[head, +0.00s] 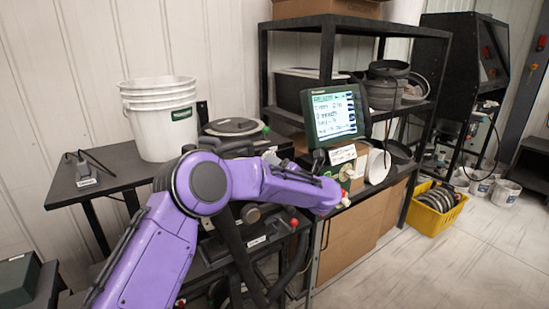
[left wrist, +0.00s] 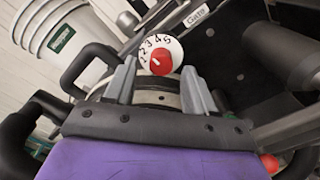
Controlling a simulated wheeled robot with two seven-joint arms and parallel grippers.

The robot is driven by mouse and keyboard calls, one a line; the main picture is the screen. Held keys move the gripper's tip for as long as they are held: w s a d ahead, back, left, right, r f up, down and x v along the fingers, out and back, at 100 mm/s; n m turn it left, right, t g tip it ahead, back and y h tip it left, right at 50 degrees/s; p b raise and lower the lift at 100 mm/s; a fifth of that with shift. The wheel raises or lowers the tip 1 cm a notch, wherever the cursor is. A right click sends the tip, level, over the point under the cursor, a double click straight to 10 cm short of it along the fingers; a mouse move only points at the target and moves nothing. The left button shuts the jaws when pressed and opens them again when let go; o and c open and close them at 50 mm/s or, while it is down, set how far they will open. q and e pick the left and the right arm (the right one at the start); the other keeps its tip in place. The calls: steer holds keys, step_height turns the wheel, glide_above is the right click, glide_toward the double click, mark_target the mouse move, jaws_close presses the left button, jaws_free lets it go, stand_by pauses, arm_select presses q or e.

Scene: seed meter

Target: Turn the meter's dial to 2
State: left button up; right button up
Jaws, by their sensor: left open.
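The dial is a round white plate (left wrist: 176,46) with black numbers along its upper left edge and a red knob (left wrist: 161,62) at its centre. A small pale mark shows on the left of the knob; I cannot tell exactly which number it points at. My left gripper (left wrist: 158,66) is open, with its grey fingers on either side of the knob in the left wrist view. I cannot tell whether they touch it. In the head view my purple left arm reaches to the meter's front, and the dial is hard to make out there. My right gripper is not in view.
A screen (head: 334,113) stands above the machine. Stacked white buckets (head: 160,118) stand on the dark table (head: 110,167) at left. A black shelf (head: 428,140) and a yellow crate (head: 428,222) are at right. Open floor lies at the lower right.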

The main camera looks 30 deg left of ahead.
arm_select(q)
steer(key=shift+x, duration=0.8)
jaws_close()
steer(key=shift+f+n+b, duration=0.1)
steer(key=shift+n+b, duration=2.8)
steer(key=shift+b, duration=4.05)
